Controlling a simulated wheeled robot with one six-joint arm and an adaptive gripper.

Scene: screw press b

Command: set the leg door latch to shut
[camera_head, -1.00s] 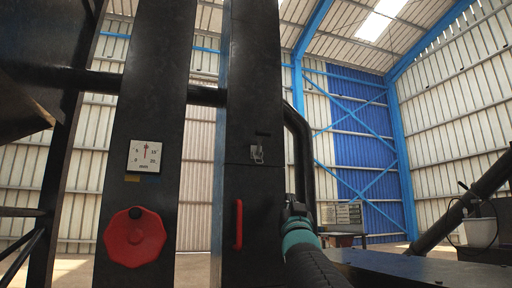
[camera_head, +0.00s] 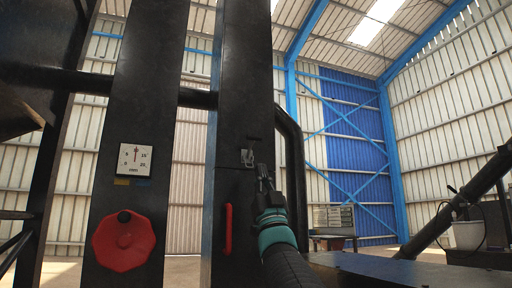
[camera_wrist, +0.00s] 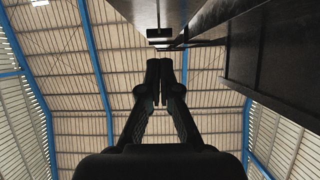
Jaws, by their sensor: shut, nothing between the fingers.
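The leg door latch (camera_head: 248,157) is a small silvery fitting on the front of the dark right-hand leg (camera_head: 243,80) of the press. A short dark bar sits just above it. My gripper (camera_head: 263,171) is just below and to the right of the latch, pointing up, with its fingers together and empty. I cannot tell if it touches the latch. In the wrist view my gripper (camera_wrist: 160,66) is shut, and a small light-faced fitting (camera_wrist: 159,34), probably the latch, lies just beyond the fingertips. The latch's exact setting is too small to read.
A red upright handle (camera_head: 228,229) is on the same leg, below the latch. The left leg carries a white dial (camera_head: 135,160) and a red knob (camera_head: 124,241). A black bent pipe (camera_head: 297,165) runs close to the right of my gripper.

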